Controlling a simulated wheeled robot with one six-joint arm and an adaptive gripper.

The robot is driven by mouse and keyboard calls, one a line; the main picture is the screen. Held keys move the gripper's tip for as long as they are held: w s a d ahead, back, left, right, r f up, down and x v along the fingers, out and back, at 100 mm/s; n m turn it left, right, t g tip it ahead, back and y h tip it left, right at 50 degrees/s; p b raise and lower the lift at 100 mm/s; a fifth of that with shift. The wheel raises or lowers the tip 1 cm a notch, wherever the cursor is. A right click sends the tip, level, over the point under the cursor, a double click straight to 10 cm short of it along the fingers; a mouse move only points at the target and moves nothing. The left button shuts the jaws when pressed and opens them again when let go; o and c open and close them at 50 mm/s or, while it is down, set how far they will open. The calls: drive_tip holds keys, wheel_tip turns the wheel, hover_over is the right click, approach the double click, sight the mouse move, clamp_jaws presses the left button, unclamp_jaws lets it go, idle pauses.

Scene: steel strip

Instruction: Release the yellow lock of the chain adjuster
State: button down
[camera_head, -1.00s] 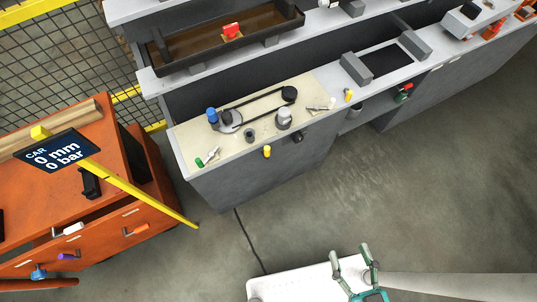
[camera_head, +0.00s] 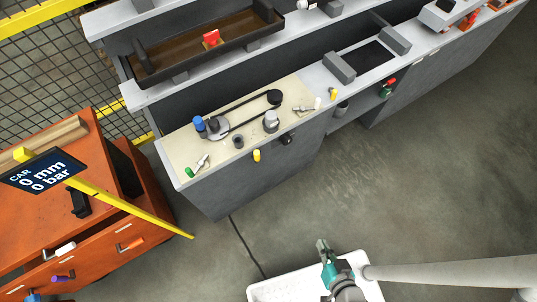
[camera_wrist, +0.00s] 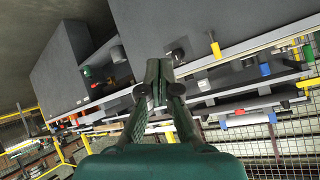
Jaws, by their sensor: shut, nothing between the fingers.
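A yellow knob (camera_head: 257,156) sticks out from the front edge of the beige bench top, left of a black knob (camera_head: 285,138). In the wrist view the yellow knob (camera_wrist: 215,47) and black knob (camera_wrist: 178,55) show beyond my fingers. A second small yellow piece (camera_head: 333,93) stands near the right end of the beige top; I cannot tell which yellow part is the lock. A black chain or belt loop (camera_head: 248,108) lies on the top. My gripper (camera_head: 322,245) is shut and empty, over the floor well short of the bench; its fingertips (camera_wrist: 156,78) meet.
The beige top (camera_head: 240,150) also carries a blue-topped part (camera_head: 199,124), a grey cylinder (camera_head: 270,122) and a green-ended tool (camera_head: 190,172). An orange cabinet (camera_head: 50,220) and yellow post with a sign (camera_head: 45,172) stand left. Open floor (camera_head: 400,190) lies before the bench.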

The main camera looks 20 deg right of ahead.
sight(257, 158)
drive_tip(key=w+a+f+m+g+y, duration=0.3)
drive_tip(key=w+f+y, duration=0.4)
drive_tip(key=w+f, duration=0.7)
drive_tip(key=w+d+r+t+y, duration=0.2)
drive_tip(key=w+d+r+y, duration=0.1)
drive_tip(key=w, duration=0.4)
drive_tip(key=w+d+r+t+y, duration=0.2)
drive_tip(key=w+d+r+y, duration=0.2)
drive_tip(key=w+r, duration=0.3)
drive_tip(key=shift+w+d+r, duration=0.25)
drive_tip(key=shift+d+r, duration=0.2)
drive_tip(key=shift+d, duration=0.05)
drive_tip(key=s+a+x, duration=0.2)
drive_tip(key=x, duration=1)
drive_tip(key=shift+w+a, duration=0.15)
drive_tip(key=shift+a, duration=0.1)
